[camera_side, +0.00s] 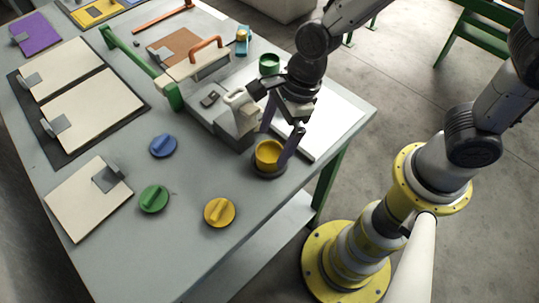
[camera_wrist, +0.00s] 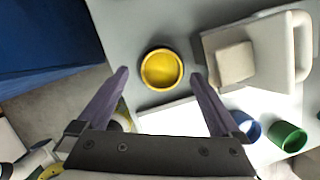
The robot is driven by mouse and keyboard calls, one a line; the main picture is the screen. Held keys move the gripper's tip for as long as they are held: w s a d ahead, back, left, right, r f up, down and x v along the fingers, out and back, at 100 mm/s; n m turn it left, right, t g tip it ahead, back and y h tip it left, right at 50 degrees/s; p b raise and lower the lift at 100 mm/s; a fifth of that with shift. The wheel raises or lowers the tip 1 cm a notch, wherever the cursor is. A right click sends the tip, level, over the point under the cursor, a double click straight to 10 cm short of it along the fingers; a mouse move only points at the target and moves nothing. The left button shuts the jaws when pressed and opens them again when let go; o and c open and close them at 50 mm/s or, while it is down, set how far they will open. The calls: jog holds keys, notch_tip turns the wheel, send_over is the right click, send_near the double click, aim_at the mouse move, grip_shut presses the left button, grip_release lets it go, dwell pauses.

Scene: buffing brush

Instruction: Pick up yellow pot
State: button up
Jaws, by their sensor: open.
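The yellow pot (camera_side: 268,154) is a small round cup standing upright near the table's edge, on a dark round base. In the wrist view the yellow pot (camera_wrist: 162,69) shows from above, with its open top facing the camera. My gripper (camera_side: 274,147) is open, pointing down at the pot, with one purple finger on the far side and one passing in front of its right side. In the wrist view my gripper (camera_wrist: 160,74) has a fingertip on either side of the pot, with gaps between. I cannot tell exactly how far down the fingers reach.
A grey block with a cream handle (camera_side: 239,109) stands close left of the gripper. A green pot (camera_side: 269,64) stands behind it. A white sheet (camera_side: 325,118) lies to the right. Blue (camera_side: 163,145), green (camera_side: 154,198) and yellow (camera_side: 220,212) knobbed discs lie in front-left.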

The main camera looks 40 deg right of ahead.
aim_at(269, 161)
jog(key=shift+x, duration=2.3)
jog(key=shift+d, duration=0.2)
jog(key=c, duration=1.4)
